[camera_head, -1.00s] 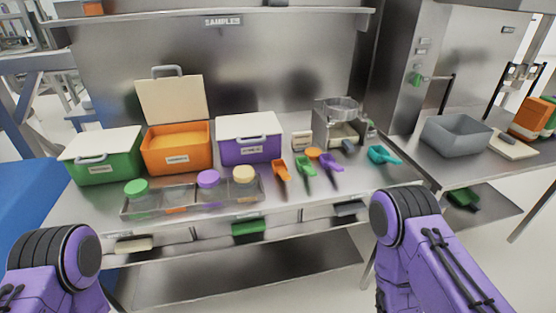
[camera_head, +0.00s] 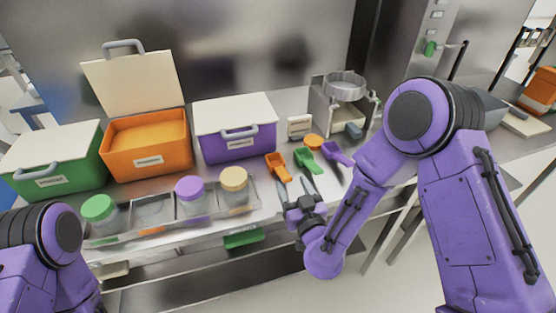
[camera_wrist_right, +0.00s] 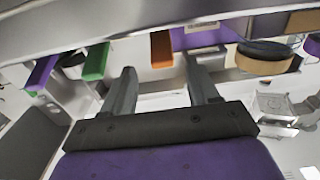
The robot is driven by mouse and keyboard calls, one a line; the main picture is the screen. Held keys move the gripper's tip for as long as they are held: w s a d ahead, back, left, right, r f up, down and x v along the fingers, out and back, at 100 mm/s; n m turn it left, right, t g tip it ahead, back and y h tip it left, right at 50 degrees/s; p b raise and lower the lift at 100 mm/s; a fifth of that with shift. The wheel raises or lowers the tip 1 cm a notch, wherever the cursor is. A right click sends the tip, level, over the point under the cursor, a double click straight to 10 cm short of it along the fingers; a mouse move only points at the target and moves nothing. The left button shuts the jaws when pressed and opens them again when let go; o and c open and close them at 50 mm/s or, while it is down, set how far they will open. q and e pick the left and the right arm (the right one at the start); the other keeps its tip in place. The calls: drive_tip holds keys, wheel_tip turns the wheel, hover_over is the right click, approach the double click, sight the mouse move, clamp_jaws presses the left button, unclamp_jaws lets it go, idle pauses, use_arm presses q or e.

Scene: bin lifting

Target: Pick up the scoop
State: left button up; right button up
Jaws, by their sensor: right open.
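An orange scoop (camera_head: 276,165), a green scoop (camera_head: 306,157) and a purple scoop (camera_head: 336,152) lie side by side on the steel counter (camera_head: 262,188). My right gripper (camera_head: 296,184) is open and empty at the counter's front edge, close to the handle ends of the orange and green scoops. In the right wrist view, the orange handle (camera_wrist_right: 161,48) shows ahead in the gap between the fingers (camera_wrist_right: 162,86). The green handle (camera_wrist_right: 95,62) and the purple handle (camera_wrist_right: 40,72) are left of it there. My left arm is in view, but its gripper is not.
A rack of lidded jars (camera_head: 235,184) stands left of the scoops. Behind are a green bin (camera_head: 50,160), an open orange bin (camera_head: 148,145) and a purple bin (camera_head: 236,130). A steel device (camera_head: 340,105) stands behind the scoops. My right arm covers the counter to the right.

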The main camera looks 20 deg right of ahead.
sight(283, 172)
drive_tip(key=w, duration=0.2)
drive_tip(key=w+p, duration=0.1)
drive_tip(key=w, duration=0.1)
drive_tip(key=w+f+p, duration=0.1)
drive_tip(key=w, duration=0.1)
drive_tip(key=shift+w+a, duration=0.15)
drive_tip(key=shift+a, duration=0.25)
drive_tip(key=shift+w+f, duration=0.1)
drive_tip(key=shift+w, duration=0.1)
drive_tip(key=c, duration=1)
